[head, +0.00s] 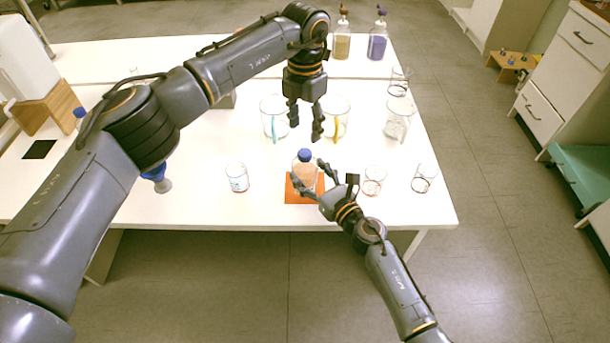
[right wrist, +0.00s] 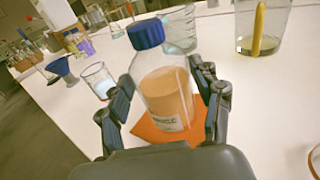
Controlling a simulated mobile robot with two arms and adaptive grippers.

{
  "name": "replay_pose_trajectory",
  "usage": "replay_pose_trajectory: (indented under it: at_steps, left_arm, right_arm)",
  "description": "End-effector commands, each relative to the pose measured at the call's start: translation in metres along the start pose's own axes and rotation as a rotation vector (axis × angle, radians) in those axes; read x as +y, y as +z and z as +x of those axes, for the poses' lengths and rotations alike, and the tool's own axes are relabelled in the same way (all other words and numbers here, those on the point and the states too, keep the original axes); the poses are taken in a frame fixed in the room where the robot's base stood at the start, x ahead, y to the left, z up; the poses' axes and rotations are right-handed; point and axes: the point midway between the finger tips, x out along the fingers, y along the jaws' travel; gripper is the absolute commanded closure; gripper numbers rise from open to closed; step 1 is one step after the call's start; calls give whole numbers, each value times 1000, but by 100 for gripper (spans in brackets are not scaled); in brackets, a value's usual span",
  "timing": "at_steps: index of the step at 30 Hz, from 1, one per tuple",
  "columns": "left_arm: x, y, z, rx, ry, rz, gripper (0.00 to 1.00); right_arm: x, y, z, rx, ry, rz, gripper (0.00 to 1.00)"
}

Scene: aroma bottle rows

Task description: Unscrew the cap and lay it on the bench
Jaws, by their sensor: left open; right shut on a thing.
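A clear bottle (head: 304,176) with orange contents and a blue screw cap (head: 305,155) stands upright on an orange mat (head: 303,198) near the bench's front edge. The cap sits on the bottle's neck. In the right wrist view the bottle (right wrist: 166,95) and its blue cap (right wrist: 146,34) show clearly, with the mat (right wrist: 150,133) beneath. My right gripper (head: 306,176) is shut around the bottle's body, a finger on each side. My left gripper (head: 306,125) is open and empty, pointing down above and behind the bottle, apart from the cap.
The white bench (head: 225,208) has a small beaker (head: 238,178) left of the bottle and glasses (head: 373,181) to its right. Larger beakers (head: 273,118) stand behind, near my left gripper. Bare bench lies between the bottle and the left beaker.

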Motion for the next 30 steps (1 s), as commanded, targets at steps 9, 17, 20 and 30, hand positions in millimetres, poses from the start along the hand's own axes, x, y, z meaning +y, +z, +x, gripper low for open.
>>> replay_pose_trajectory:
  at_steps: [9, 17, 20, 30]
  left_arm:
    - [0, 0, 0, 0, 0, 154, 48]
    - [0, 0, 0, 0, 0, 656, 48]
    - [0, 0, 0, -1, -1, 865, 48]
    - [1, 1, 0, 0, -2, 1573, 48]
  right_arm:
    - [0, -1, 0, 1, 0, 0, 100]
    - [0, -1, 0, 1, -1, 0, 100]
    - [0, -1, 0, 2, -1, 0, 100]
    - [0, -1, 0, 2, -1, 1, 100]
